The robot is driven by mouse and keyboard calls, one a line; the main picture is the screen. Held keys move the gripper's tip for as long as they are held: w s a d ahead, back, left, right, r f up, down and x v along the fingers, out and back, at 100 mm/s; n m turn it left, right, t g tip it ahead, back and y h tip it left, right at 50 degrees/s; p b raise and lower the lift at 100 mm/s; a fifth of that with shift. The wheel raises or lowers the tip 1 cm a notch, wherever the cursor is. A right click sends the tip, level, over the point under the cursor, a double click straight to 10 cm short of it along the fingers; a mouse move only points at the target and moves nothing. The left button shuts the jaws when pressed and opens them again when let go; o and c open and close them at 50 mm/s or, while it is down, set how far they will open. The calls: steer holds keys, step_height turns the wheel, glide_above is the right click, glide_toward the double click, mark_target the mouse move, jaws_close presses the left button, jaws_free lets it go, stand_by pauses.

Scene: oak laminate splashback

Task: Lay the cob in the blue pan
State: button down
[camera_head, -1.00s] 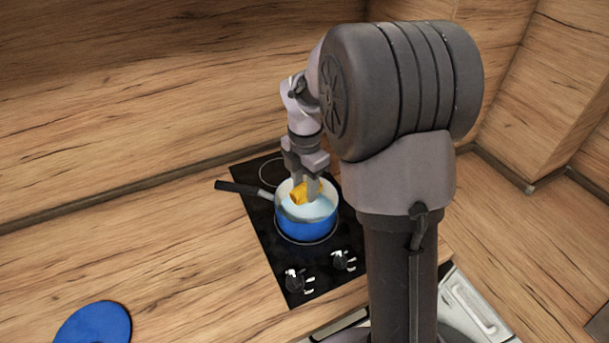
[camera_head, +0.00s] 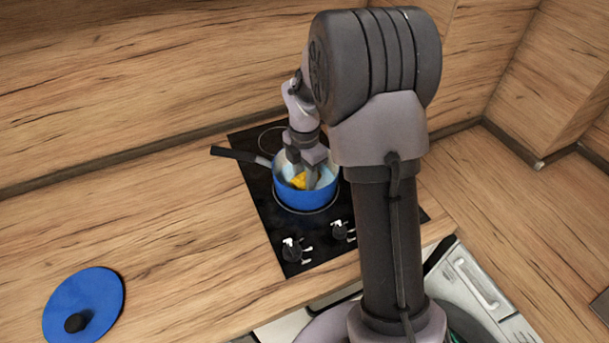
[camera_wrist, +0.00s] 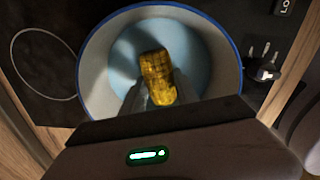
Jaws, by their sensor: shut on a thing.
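The cob (camera_head: 300,181) is short and yellow. It is between the fingers of my gripper (camera_head: 305,178), which reaches down inside the blue pan (camera_head: 305,197). In the wrist view the cob (camera_wrist: 157,77) lies between the two fingertips (camera_wrist: 152,95), over the pan's pale blue inside (camera_wrist: 205,62). My gripper is shut on the cob. I cannot tell whether the cob touches the pan floor. The pan stands upright on the black hob, with its dark handle (camera_head: 235,154) pointing to the left.
The black hob (camera_head: 262,215) has two knobs (camera_head: 296,248) at its front. A blue lid (camera_head: 88,300) with a dark knob lies on the worktop at front left. The worktop (camera_head: 170,225) between lid and hob is clear. A wooden splashback (camera_head: 150,70) rises behind.

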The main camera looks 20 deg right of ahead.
mark_target(304, 176)
steer(key=c, duration=0.9)
jaws_free()
step_height(304, 176, up, 12)
steer(key=r+p, duration=0.1)
steer(key=p, duration=0.4)
steer(key=s+a+r+m+t, duration=0.3)
steer(key=s+a+r+m, duration=0.45)
steer(key=r+m, duration=0.25)
steer(key=s+a+m+t, duration=0.1)
steer(key=s+a+m, duration=0.1)
steer(key=s+m, duration=0.3)
steer(key=s+a+r+m+t+y, duration=0.1)
steer(key=s+a+m, duration=0.1)
steer(key=s+m, duration=0.3)
steer(key=s+a+m+y, duration=0.1)
steer(key=s+m, duration=0.4)
steer(key=shift+s+a+r+t, duration=0.3)
steer(key=shift+a+r+t, duration=0.1)
